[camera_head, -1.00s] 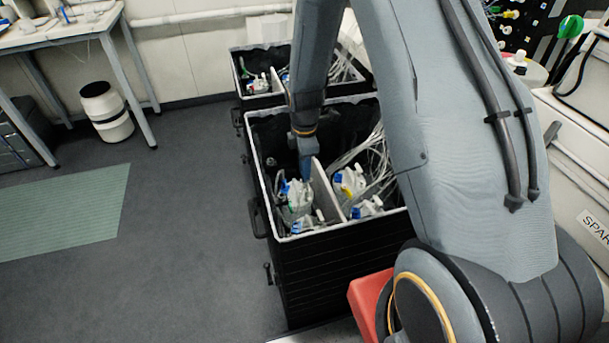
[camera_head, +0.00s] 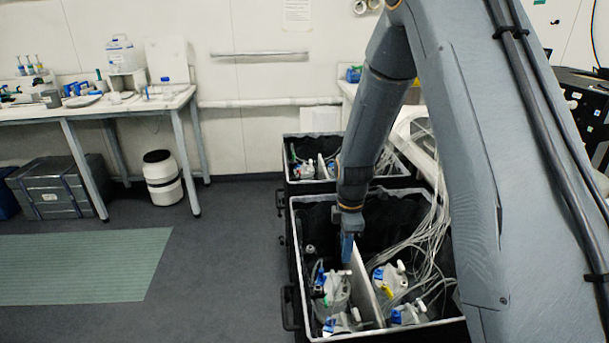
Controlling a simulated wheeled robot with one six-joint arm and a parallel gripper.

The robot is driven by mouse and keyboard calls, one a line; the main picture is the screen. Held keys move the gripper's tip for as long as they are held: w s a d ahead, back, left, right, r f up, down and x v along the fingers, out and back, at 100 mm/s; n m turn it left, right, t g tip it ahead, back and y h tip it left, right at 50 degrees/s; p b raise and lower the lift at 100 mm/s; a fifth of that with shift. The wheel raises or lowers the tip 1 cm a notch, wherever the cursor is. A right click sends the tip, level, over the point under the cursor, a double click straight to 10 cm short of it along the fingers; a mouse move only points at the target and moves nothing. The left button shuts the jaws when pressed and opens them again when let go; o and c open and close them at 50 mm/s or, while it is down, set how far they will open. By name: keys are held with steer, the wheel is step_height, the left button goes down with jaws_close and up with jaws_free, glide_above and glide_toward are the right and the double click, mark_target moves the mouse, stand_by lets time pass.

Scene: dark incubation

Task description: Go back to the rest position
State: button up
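My gripper (camera_head: 347,247) points down inside the near black crate (camera_head: 290,262), in its left compartment, close to the white divider (camera_head: 366,287). Its blue fingertips are small and seen edge-on, so I cannot tell whether they are open or shut. A clear bottle with a blue and white cap (camera_head: 334,287) stands just below the fingertips in the picture. I cannot tell whether they touch it. My arm reaches in from the right and hides part of the crate's right side.
The right compartment holds more capped bottles (camera_head: 388,282) and white tubing (camera_head: 418,245). A second black crate (camera_head: 287,172) stands behind. A lab bench (camera_head: 85,107), a white drum (camera_head: 161,178) and a grey case (camera_head: 62,187) are at the left. The floor around the green mat (camera_head: 80,265) is clear.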

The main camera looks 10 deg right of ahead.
steer(key=s+r+m, duration=0.6)
steer(key=s+m, duration=0.2)
steer(key=s, duration=0.2)
steer(key=s+r+m, duration=0.7)
steer(key=s+m, duration=0.2)
steer(key=s, duration=0.2)
steer(key=shift+d, duration=0.15)
steer(key=shift+r, duration=0.1)
